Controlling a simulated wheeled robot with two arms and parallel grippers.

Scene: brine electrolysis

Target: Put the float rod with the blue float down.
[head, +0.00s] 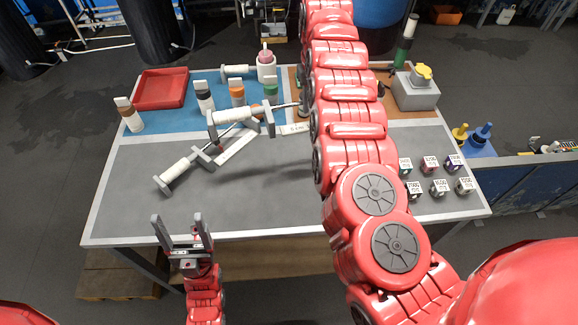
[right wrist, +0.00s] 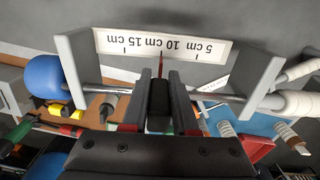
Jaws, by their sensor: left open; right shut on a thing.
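My right gripper (right wrist: 158,95) is shut on a black block at the middle of the float rod (right wrist: 222,97). The blue float (right wrist: 45,77) is at the rod's left end in the right wrist view. A grey-plated stand (right wrist: 260,75) with a white centimetre scale (right wrist: 165,46) is right behind the rod; I cannot tell whether the rod rests on it. In the head view my right arm hides the float, and the rod's white cylinder (head: 236,115) shows left of the arm. My left gripper (head: 180,228) is open and empty at the table's front edge.
A second rod with a white cylinder (head: 182,168) leans by another scale strip (head: 236,146). A red tray (head: 161,90) and several bottles are at the back left. The grey table front (head: 270,205) is clear.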

